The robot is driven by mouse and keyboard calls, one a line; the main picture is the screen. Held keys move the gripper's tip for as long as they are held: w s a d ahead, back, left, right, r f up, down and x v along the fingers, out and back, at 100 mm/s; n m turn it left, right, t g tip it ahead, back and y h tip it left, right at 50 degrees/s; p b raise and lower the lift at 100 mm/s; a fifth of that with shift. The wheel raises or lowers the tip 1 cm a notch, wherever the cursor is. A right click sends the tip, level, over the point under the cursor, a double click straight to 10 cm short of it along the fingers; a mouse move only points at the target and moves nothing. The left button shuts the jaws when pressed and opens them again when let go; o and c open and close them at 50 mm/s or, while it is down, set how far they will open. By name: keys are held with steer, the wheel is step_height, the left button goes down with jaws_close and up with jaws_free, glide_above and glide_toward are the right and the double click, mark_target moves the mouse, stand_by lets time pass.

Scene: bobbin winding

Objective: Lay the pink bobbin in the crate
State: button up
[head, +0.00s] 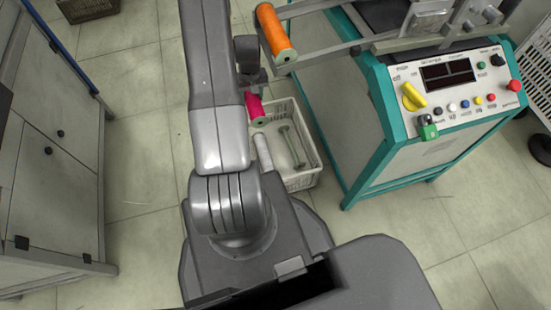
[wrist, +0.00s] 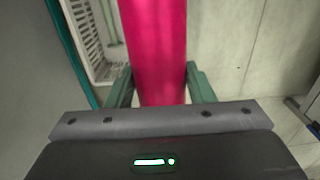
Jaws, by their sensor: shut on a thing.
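The pink bobbin (head: 256,110) hangs beside my forearm in the head view, over the left far part of the white crate (head: 301,181). In the wrist view the pink bobbin (wrist: 155,45) runs up between the two green fingers of my gripper (wrist: 160,86), which is shut on it. In the head view my arm hides most of the gripper. The crate stands on the floor and holds pale, thin empty bobbins or rods. Its slatted wall (wrist: 84,32) shows at the upper left of the wrist view, apart from the bobbin.
A teal winding machine (head: 365,155) with a control panel (head: 450,90) stands right beside the crate. An orange bobbin (head: 275,33) sits on the machine's arm above the crate. A grey cabinet (head: 50,160) is at the left. The floor between cabinet and crate is clear.

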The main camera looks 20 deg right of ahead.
steer(key=b, duration=1.3)
glide_above(263, 151)
step_height(263, 151, down, 21)
step_height(263, 151, down, 10)
steer(key=b, duration=0.4)
steer(key=shift+s+f, duration=0.1)
steer(key=shift+f, duration=0.05)
steer(key=shift+f, duration=0.1)
steer(key=shift+f, duration=0.35)
steer(key=o, duration=1)
steer(key=shift+o, duration=0.2)
steer(key=shift+r, duration=0.1)
